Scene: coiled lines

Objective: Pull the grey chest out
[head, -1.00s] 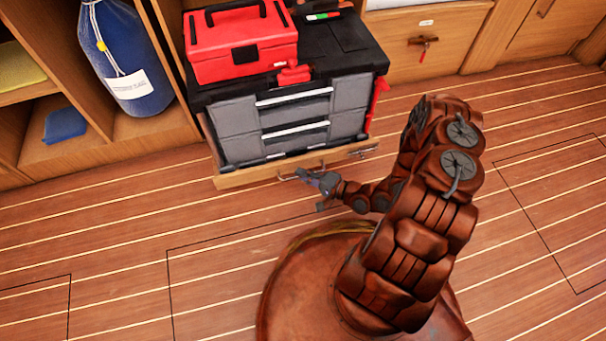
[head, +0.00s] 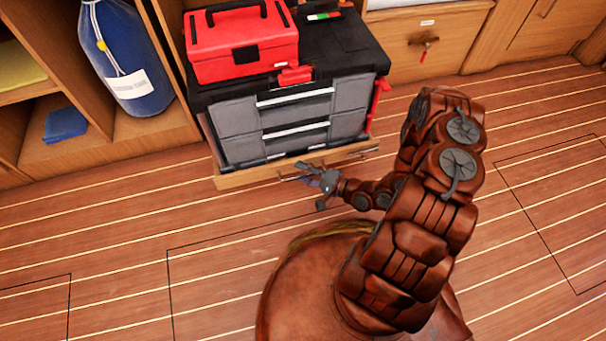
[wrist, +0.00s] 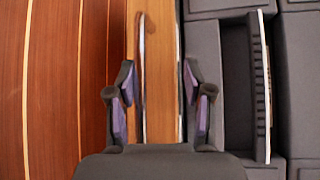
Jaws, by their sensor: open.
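The grey chest (head: 291,120) has two grey drawer fronts with pale handle strips and a black top. It stands upright against the cabinets, on or in a wooden drawer (head: 240,177) whose front edge sticks out below it. The chest's grey front also shows at the right of the wrist view (wrist: 232,90). My gripper (head: 308,178) is open and empty, low in front of the wooden edge. In the wrist view, my gripper's fingers (wrist: 163,100) stand either side of the wooden edge (wrist: 165,50) and its metal bar handle (wrist: 143,75). I cannot tell whether they touch it.
A red toolbox (head: 243,45) sits on the chest. A blue bag (head: 128,60) and a blue folded cloth (head: 65,124) are in the left shelves. A drawer with a key (head: 425,45) is at the right. The striped floor (head: 110,240) in front is clear.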

